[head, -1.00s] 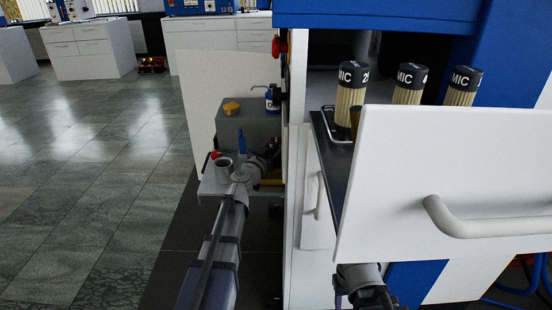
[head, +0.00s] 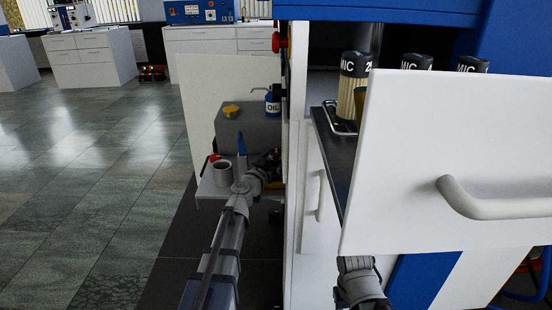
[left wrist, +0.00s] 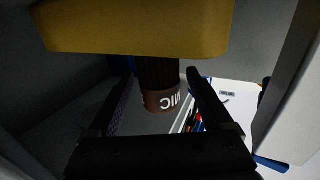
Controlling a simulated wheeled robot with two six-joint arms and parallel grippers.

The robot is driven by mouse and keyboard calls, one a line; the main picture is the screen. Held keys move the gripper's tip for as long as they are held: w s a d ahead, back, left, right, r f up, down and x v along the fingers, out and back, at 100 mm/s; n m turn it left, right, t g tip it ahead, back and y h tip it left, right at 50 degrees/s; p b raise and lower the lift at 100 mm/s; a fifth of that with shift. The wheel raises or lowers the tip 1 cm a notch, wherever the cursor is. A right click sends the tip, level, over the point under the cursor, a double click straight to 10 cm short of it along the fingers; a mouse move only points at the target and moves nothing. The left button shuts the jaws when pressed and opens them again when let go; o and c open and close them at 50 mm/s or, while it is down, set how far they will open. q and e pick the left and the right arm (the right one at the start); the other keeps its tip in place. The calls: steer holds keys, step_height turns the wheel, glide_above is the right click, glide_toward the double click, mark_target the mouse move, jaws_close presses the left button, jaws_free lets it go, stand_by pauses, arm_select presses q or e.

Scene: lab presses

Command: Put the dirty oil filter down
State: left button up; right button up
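In the left wrist view a dark filter (left wrist: 159,72) with a brown cap lettered MIC hangs cap-down below a yellow block (left wrist: 135,28). The fingers of my left gripper (left wrist: 160,72) stand on either side of it, with visible gaps. The filter's upper end is hidden by the block. In the head view my left gripper (head: 270,163) reaches in beside the small side shelf, and its fingers are hard to make out. My right arm shows below the white drawer front, but its fingers are hidden.
The side shelf (head: 213,190) holds a grey mug (head: 222,171), and a blue oil bottle (head: 272,104) is behind. Several pale filters with black caps, one nearest (head: 354,85), stand on the dark tray (head: 324,137) behind the white drawer front (head: 440,150).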

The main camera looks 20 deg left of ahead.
arm_select(q)
steer(key=shift+r, duration=0.1)
steer(key=shift+s+r, duration=0.1)
steer(key=shift+s, duration=0.15)
steer(key=s+a, duration=0.2)
steer(key=s, duration=0.9)
steer(key=shift+s, duration=0.2)
stand_by(1.0)
